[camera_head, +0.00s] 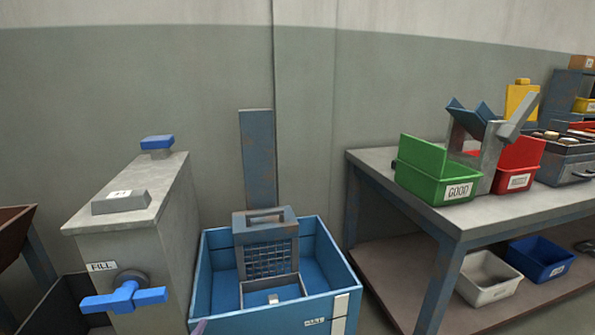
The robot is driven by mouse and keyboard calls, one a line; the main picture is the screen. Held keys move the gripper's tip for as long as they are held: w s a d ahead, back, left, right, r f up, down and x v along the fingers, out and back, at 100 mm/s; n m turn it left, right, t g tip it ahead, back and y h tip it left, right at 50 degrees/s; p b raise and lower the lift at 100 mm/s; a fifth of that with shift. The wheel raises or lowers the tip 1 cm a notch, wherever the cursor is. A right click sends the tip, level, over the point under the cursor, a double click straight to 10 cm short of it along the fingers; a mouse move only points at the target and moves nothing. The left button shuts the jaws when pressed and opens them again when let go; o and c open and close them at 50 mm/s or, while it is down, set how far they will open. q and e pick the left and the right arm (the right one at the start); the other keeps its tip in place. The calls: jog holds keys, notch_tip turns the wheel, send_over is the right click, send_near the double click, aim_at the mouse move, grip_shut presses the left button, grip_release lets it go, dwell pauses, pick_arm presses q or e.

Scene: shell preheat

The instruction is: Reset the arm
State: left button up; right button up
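Neither of my grippers can be made out in the head view. A small pale purple sliver shows at the bottom edge by the blue bin's front left corner; I cannot tell what it is. The blue bin (340,277) stands in the lower middle. A blue-grey caged unit (268,224) with a top handle stands inside it, and a tall flat blue-grey post (258,160) rises behind. To its left is a grey cabinet (188,235) marked FILL, with a blue valve handle (124,298) on its front and a blue knob (157,142) on top.
A grey-topped table (420,212) stands on the right. It carries a green bin (425,172) marked GOOD, a red bin (519,160) and a grey stand with a blue V-shaped trough (472,121). A white bin (488,279) and a dark blue bin (540,258) sit on its lower shelf.

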pick_arm(q)
jog(key=s+f+n+g, duration=1.35)
jog(key=s+f, duration=0.95)
jog(key=f, duration=0.3)
jog(key=s+a+r+p, duration=0.2)
jog(key=s+p, duration=0.5)
jog(key=p, duration=0.5)
jog(key=s+a+r+m+p, duration=0.1)
jog(key=s+a+r+p, duration=0.2)
jog(key=s+p, duration=0.5)
jog(key=r+g+p, duration=0.1)
jog(key=p, duration=0.3)
jog(key=shift+s, duration=0.15)
pick_arm(e)
jog(key=s+d+r, duration=0.2)
jog(key=s+r, duration=0.1)
jog(key=s, duration=0.5)
jog(key=s+d+r, duration=0.2)
jog(key=s, duration=0.6)
jog(key=shift+d+r+n+g+h, duration=0.2)
jog(key=shift+r+n+g+h, duration=0.1)
jog(key=shift+r, duration=0.1)
pick_arm(q)
jog(key=shift+r, duration=0.1)
jog(key=shift+d, duration=0.1)
